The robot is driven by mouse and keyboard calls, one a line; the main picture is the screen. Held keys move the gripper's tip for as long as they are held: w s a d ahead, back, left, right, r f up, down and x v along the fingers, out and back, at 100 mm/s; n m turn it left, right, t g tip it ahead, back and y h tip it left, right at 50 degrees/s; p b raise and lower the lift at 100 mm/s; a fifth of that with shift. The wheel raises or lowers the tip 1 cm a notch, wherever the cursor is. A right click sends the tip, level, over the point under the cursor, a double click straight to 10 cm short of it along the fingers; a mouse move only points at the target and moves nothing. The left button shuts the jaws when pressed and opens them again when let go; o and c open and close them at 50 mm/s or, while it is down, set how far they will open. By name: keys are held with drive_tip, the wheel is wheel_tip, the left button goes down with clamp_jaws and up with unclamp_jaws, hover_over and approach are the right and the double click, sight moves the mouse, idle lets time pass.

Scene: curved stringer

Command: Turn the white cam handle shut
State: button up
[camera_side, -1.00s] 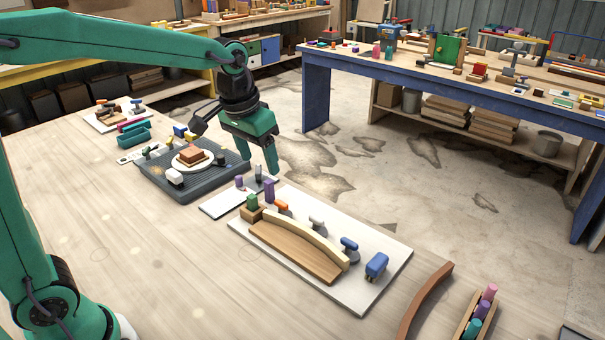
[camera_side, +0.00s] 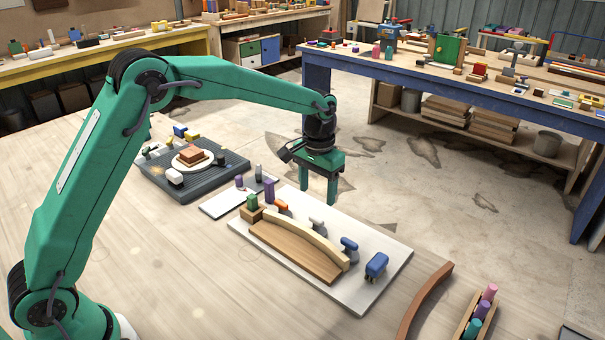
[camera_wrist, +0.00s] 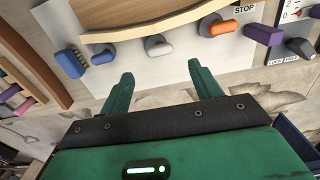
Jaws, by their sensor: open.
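The white cam handle (camera_side: 317,223) stands on the white board (camera_side: 383,282), between an orange cam handle (camera_side: 281,206) and a blue cam handle (camera_side: 349,244). A pale curved strip (camera_side: 308,238) runs along the cams, with a wooden block (camera_side: 290,252) on its other side. In the wrist view the white handle (camera_wrist: 157,46) lies beyond the fingertips, roughly centred between them, near the strip's edge. My gripper (camera_side: 318,197) hangs above the board's far edge, open and empty, apart from the handle. Both fingers (camera_wrist: 160,70) show in the wrist view.
A purple post (camera_side: 269,190) and green block (camera_side: 253,202) stand at the board's left end. A brown curved strip (camera_side: 424,300) lies further right. The near tabletop is clear.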

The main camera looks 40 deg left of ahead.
sight(316, 218)
drive_tip(key=shift+f, duration=0.15)
drive_tip(key=shift+f, duration=3.8)
drive_tip(key=shift+c, duration=0.4)
drive_tip(key=c, duration=0.9)
